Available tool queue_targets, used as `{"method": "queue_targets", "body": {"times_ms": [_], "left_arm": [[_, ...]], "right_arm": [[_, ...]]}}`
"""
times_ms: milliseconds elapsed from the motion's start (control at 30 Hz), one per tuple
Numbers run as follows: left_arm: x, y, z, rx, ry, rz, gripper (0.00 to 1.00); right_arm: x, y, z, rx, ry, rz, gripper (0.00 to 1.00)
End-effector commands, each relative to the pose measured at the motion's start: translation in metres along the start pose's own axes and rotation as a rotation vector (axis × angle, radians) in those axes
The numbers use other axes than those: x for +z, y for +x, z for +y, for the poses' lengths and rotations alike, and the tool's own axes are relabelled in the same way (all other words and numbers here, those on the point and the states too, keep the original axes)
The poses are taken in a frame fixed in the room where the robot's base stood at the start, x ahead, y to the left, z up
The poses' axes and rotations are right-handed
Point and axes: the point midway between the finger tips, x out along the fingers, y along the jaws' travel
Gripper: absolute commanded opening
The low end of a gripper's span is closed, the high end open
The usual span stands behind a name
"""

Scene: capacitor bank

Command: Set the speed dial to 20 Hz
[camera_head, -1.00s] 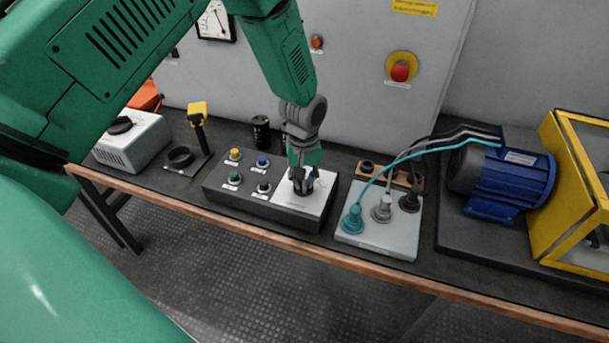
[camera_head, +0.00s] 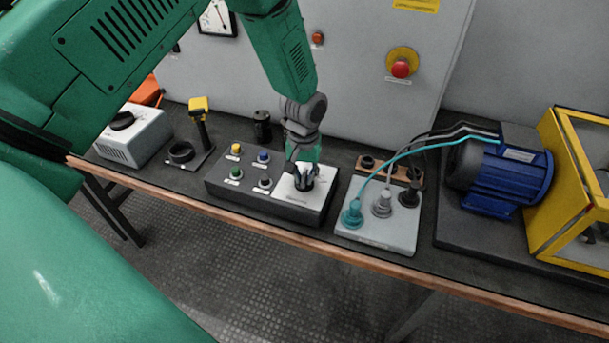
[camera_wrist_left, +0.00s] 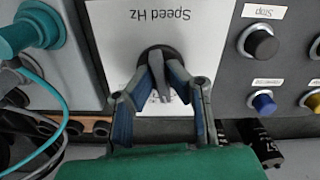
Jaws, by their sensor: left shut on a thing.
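The speed dial (camera_wrist_left: 158,56) is a dark round knob on a white plate (camera_wrist_left: 112,22) marked "Speed Hz", which reads upside down in the left wrist view. My left gripper (camera_wrist_left: 160,72) is shut on the dial, its two fingers on either side of the knob's grey grip. In the head view the left gripper (camera_head: 301,178) points down onto the white plate (camera_head: 318,197) at the right end of the dark control box (camera_head: 228,194). The fingers hide much of the dial and its scale, so I cannot read its setting. My right gripper is not in view.
Yellow, blue, green and black buttons (camera_head: 236,174) sit left of the dial. A grey socket plate (camera_head: 375,235) with plugs and cables stands close on its right, then a blue motor (camera_head: 505,180) and a yellow-framed case (camera_head: 560,190). A cabinet wall (camera_head: 350,80) rises behind.

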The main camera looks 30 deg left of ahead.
Motion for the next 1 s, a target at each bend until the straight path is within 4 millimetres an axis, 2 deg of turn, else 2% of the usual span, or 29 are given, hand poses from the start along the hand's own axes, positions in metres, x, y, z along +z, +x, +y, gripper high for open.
{"method": "queue_targets", "body": {"times_ms": [33, 67, 467, 567, 800, 1000], "left_arm": [[0.001, 0.001, 0.000, 0.000, 0.000, -0.003, 0.22], [0.001, 0.001, 0.000, 0.000, 0.000, -0.003, 0.31], [0.000, -0.005, 0.000, 0.000, 0.000, 0.000, 0.31], [0.000, -0.018, 0.000, 0.000, 0.000, 0.000, 0.31], [-0.001, -0.070, 0.000, 0.001, -0.001, 0.001, 0.31], [-0.001, -0.103, 0.001, 0.000, -0.001, -0.001, 0.31]], "right_arm": [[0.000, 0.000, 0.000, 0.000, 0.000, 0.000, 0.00], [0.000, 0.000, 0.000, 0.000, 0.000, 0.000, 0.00], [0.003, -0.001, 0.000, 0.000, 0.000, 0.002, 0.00], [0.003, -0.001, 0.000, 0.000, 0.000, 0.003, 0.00], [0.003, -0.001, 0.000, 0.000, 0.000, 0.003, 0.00], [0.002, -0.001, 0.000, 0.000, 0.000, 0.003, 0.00]]}}
